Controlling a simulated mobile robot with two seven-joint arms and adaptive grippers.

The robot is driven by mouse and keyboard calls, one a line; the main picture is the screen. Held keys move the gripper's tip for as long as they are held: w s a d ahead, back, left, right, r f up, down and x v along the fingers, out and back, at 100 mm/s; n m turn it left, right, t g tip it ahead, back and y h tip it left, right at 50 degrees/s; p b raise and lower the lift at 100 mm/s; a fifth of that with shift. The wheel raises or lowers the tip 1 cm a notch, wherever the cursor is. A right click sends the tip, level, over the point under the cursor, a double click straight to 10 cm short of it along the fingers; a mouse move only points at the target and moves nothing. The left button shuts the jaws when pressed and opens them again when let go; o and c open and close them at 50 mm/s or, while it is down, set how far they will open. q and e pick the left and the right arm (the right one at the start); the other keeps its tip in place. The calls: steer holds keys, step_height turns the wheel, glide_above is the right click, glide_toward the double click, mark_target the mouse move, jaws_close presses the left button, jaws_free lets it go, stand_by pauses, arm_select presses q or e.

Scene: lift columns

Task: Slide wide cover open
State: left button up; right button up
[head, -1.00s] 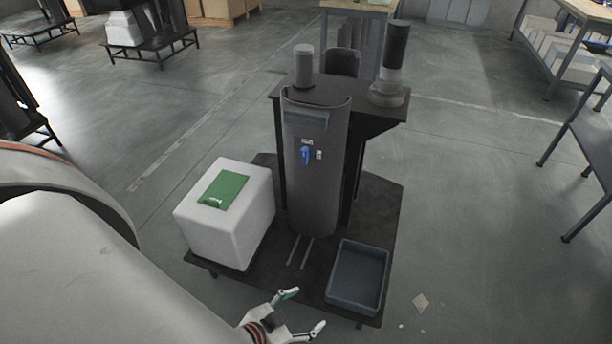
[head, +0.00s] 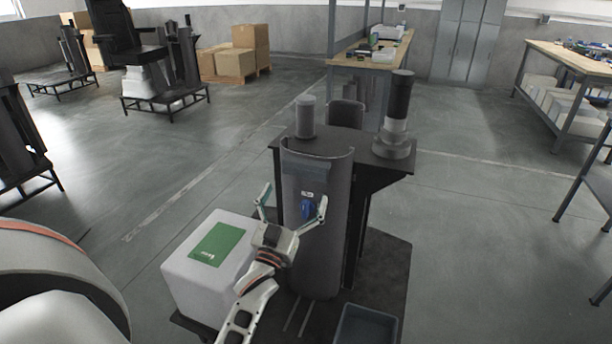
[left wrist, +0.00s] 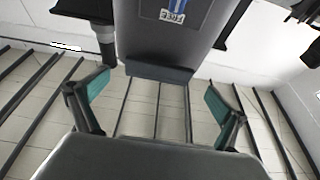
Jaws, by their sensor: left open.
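The wide cover is the curved dark grey panel (head: 322,262) on the front of the black column unit. My left gripper (head: 294,201) is open in front of the cover's upper half, fingers spread to either side of the blue part. Nothing is between its fingers. I cannot tell whether it touches the cover. My right gripper is not in view.
A white box (head: 200,275) with a green top label stands left of the column. A blue-grey bin (head: 366,325) sits at front right of the base. A grey cylinder (head: 305,115) and a taller dark one (head: 398,110) stand on top.

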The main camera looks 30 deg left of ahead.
mark_target(304, 176)
arm_select(q)
steer(key=x, duration=0.7)
